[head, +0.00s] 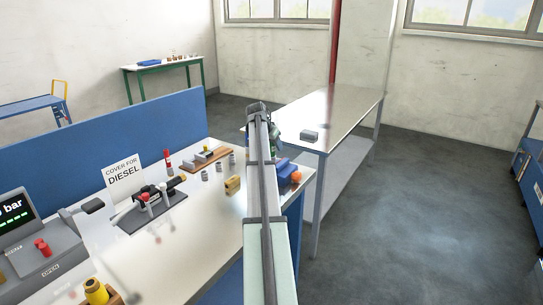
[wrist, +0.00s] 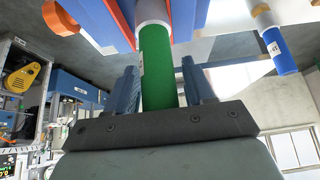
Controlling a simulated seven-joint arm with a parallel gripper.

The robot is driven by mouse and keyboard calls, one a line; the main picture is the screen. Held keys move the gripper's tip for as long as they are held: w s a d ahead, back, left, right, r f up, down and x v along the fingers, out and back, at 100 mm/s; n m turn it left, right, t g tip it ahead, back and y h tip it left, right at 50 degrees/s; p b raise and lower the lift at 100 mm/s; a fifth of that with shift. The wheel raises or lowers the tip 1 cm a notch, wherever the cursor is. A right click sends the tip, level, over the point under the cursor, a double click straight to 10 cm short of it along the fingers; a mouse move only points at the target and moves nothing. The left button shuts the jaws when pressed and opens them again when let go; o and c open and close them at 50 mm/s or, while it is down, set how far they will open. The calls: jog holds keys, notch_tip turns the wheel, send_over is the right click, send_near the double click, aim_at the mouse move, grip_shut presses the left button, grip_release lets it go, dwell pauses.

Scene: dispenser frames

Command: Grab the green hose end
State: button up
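The green hose end (wrist: 158,75) is an upright-looking green cylinder with a pale collar at its top in the wrist view. My gripper (wrist: 162,88) has its two blue-grey fingers on either side of it. The fingers stand apart, with a narrow gap visible on the right; on the left I cannot tell whether the finger touches. In the head view my arm hides the gripper and most of the hose end.
A blue labelled cylinder (wrist: 278,52) hangs at the right in the wrist view, and an orange round part (wrist: 60,18) is at upper left. In the head view, a blue block (head: 285,172) and orange knob (head: 296,177) sit beside my arm at the workbench (head: 205,235) edge. A metal table (head: 335,112) stands behind.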

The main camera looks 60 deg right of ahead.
grip_shut()
dwell(0.4)
